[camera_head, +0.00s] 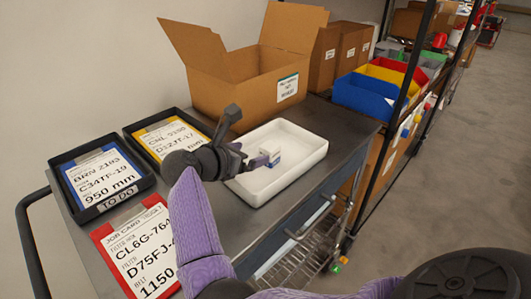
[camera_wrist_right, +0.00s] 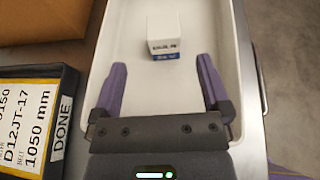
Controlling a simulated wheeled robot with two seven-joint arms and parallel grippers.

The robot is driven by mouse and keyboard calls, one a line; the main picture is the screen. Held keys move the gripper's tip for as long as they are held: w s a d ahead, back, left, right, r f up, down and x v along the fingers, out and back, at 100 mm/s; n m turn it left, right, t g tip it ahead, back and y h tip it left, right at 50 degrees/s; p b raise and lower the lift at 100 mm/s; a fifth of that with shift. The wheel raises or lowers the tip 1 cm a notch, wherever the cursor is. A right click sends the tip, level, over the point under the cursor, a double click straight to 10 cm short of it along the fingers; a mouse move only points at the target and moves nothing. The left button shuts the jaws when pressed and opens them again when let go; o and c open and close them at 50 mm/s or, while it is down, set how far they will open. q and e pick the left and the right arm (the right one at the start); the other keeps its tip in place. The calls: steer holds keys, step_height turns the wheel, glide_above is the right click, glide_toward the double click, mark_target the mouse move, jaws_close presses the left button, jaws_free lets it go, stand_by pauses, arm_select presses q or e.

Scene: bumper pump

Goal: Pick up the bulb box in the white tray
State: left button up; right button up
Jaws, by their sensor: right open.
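The bulb box (camera_wrist_right: 163,36) is a small white box with a blue band. It stands in the white tray (camera_wrist_right: 233,150), toward the far part of it in the right wrist view. In the head view the box (camera_head: 273,157) shows just past the fingers, inside the tray (camera_head: 312,160). My right gripper (camera_wrist_right: 158,80) is open and empty, its two purple fingers apart on either side of the line to the box, which lies beyond the fingertips. In the head view the right gripper (camera_head: 262,160) is over the tray. My left gripper is not in view.
An open cardboard box (camera_head: 235,85) stands behind the tray. Black trays with a blue card (camera_head: 100,178) and a yellow card (camera_head: 165,140) lie to the left, with a red job card (camera_head: 140,250) in front. A shelf with blue and yellow bins (camera_head: 365,97) is at the right.

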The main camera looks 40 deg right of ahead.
mark_target(265, 150)
steer(key=x, duration=0.3)
steer(key=b+x, duration=0.1)
steer(key=x, duration=0.1)
steer(key=shift+s+d+f, duration=0.1)
steer(key=shift+s+d, duration=0.05)
steer(key=shift+d, duration=0.25)
jaws_close()
